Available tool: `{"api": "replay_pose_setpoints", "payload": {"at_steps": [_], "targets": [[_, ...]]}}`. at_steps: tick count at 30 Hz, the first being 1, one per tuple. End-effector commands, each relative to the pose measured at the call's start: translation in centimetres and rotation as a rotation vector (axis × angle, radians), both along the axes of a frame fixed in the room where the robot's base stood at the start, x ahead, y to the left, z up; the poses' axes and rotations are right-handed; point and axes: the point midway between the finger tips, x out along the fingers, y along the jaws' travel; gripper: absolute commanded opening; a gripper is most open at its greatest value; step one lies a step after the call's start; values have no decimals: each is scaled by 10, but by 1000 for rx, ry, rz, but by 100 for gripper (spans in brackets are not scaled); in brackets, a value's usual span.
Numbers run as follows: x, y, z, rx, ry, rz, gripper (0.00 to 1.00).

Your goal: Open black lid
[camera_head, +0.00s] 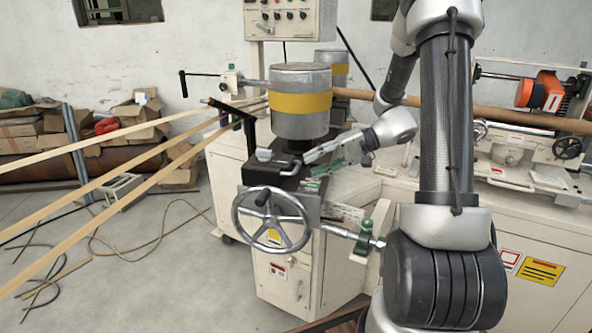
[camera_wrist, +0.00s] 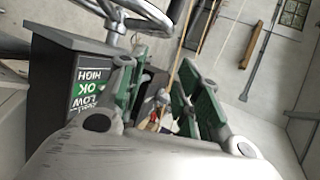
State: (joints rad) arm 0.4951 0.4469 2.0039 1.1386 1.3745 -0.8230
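The black lid (camera_head: 272,172) lies flat on top of a dark box at the front of the machine, with a small light knob or handle (camera_head: 264,155) on it. It looks closed. My gripper (camera_head: 309,170) is just right of the lid, its fingers pointing left toward it. In the wrist view my gripper (camera_wrist: 160,100) has its two green-padded fingers spread apart, with no object clearly held between them. The dark box (camera_wrist: 52,75) with a HIGH/OK/LOW label stands left of the fingers there. Whether a finger touches the lid cannot be told.
A handwheel (camera_head: 271,220) sits on the front of the box and shows in the wrist view (camera_wrist: 135,15). A grey drum with a yellow band (camera_head: 300,103) stands behind the lid. Long wooden strips (camera_head: 130,180) run left from the machine. Floor at left is partly clear.

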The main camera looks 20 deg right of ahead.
Motion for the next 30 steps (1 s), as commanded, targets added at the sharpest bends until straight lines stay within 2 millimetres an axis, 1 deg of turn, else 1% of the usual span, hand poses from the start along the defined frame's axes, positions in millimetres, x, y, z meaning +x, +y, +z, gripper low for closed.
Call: {"api": "replay_pose_setpoints", "payload": {"at_steps": [1, 3, 6, 10, 14, 18, 22, 26, 30], "targets": [[15, -11, -13, 53, -16, -45, 34], [33, -23, -25, 109, -49, -97, 34], [49, -36, -36, 159, -87, -151, 34], [59, -40, -43, 186, -109, -181, 34], [66, -28, -46, 189, -111, -182, 34], [77, -6, -51, 188, -109, -181, 34], [86, 11, -55, 188, -110, -181, 34], [91, 22, -58, 186, -109, -181, 34], [93, 25, -59, 186, -109, -183, 34]]}}
